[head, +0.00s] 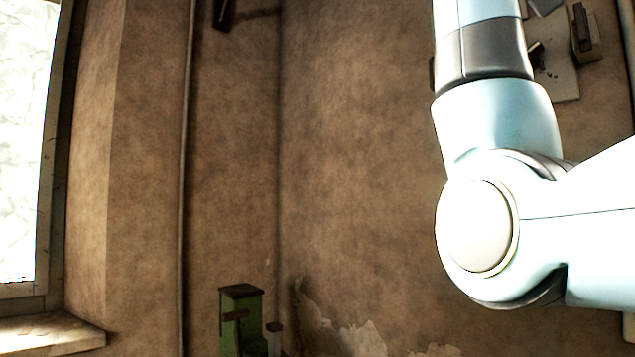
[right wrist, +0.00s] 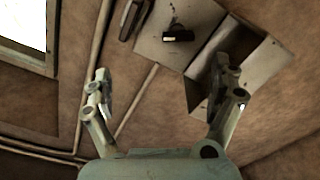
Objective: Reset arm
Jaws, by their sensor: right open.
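My right gripper (right wrist: 166,100) shows in the right wrist view with its two fingers spread wide apart. It is open and nothing is between the fingers. Behind it is a brown wall with a grey panel and an open metal box. In the head view a white and dark grey arm of mine, bent at a round joint, fills the right side; its gripper is outside that view. My left gripper is in neither view. The top of a green machine (head: 241,318) stands low in the head view; its lower part is cut off by the frame.
A grey panel (right wrist: 150,45) and an open metal box (right wrist: 262,70) are on the wall. Pipes (right wrist: 137,98) run along it. A bright window (head: 25,140) with a sill (head: 50,335) is at the left. The wall's middle is bare.

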